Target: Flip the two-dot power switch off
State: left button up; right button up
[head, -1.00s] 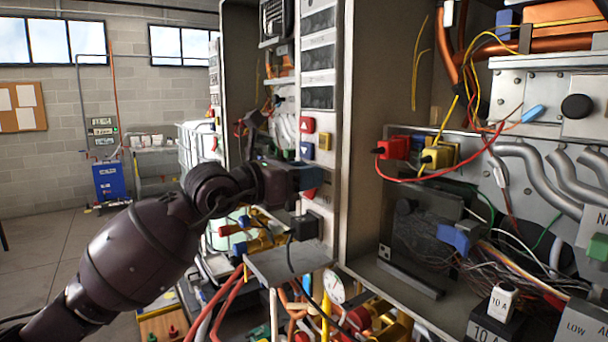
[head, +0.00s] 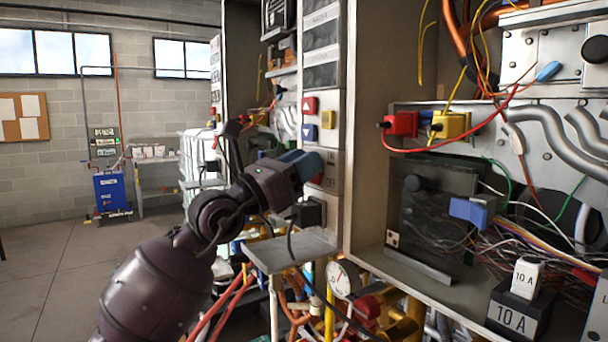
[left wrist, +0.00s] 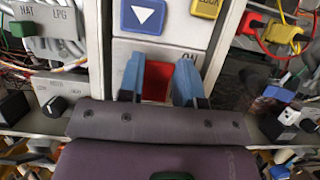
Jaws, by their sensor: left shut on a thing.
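The red power switch (left wrist: 157,80) sits on the light panel between my left gripper's blue fingers in the left wrist view. Part of its red face also shows beside the fingers in the head view (head: 318,179). My left gripper (left wrist: 160,72) is shut on this switch, with one finger on each side. In the head view my left gripper (head: 306,164) is against the panel, below the blue arrow button. The fingers cover most of the switch there, and I cannot make out its dots or its setting. My right gripper is not in view.
A red arrow button (head: 310,104), a blue arrow button (head: 310,132) and a yellow button (head: 327,119) sit just above. A black plug (head: 308,213) and a small metal shelf (head: 280,254) are below. An open wired cabinet (head: 460,215) stands to the right.

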pick_arm(q)
jog(key=shift+a+f+t+h+b, duration=0.1)
jog(key=shift+f+t+h+b, duration=0.15)
jog(key=shift+t+h+b, duration=0.35)
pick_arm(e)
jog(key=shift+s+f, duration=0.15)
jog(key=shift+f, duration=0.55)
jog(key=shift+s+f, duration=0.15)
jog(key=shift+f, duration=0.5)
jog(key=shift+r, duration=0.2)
pick_arm(q)
jog(key=o, duration=0.9)
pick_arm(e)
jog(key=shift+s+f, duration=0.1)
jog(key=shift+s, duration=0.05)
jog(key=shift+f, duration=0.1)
